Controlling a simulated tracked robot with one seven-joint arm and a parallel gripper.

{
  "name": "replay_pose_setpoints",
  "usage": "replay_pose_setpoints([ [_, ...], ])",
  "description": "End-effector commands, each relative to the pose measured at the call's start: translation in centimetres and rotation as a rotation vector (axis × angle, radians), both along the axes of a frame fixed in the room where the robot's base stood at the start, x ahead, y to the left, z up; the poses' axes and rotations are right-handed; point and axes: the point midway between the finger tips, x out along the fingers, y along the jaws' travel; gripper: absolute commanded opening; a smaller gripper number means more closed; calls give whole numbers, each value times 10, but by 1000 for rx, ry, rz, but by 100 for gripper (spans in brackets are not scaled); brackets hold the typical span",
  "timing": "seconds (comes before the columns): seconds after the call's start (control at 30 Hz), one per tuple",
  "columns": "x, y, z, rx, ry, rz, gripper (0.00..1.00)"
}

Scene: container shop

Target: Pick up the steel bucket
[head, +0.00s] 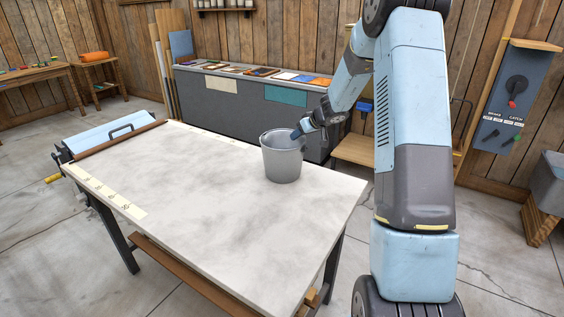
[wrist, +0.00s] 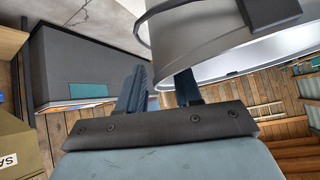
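The steel bucket (head: 281,165) stands upright on the pale worktable (head: 215,180), near its far right side. It is grey and open at the top. My gripper (head: 298,132) reaches in from the right, with a blue fingertip at the bucket's right rim. In the wrist view my gripper (wrist: 158,88) has its two fingers apart with a gap between them. The bucket (wrist: 235,45) fills the upper right there, and the right finger overlaps its rim. I cannot tell whether the bucket's wall lies between the fingers or whether they touch it.
A sheet-bending machine (head: 110,135) sits at the table's left end. A grey counter (head: 240,100) with colored samples stands behind the table. A wall panel with levers (head: 510,95) is at the right. The tabletop left of and in front of the bucket is clear.

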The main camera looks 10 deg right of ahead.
Motion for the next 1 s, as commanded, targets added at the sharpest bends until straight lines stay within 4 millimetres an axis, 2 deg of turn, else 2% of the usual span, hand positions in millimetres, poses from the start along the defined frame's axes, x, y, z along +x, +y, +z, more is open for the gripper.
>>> replay_pose_setpoints([
  [0.07, 0, 0, 0, 0, 0, 0, 34],
  [0.43, 0, -1, 0, 0, 0, 0, 0],
  [1.0, 0, -1, 0, 0, 0, -1, 0],
])
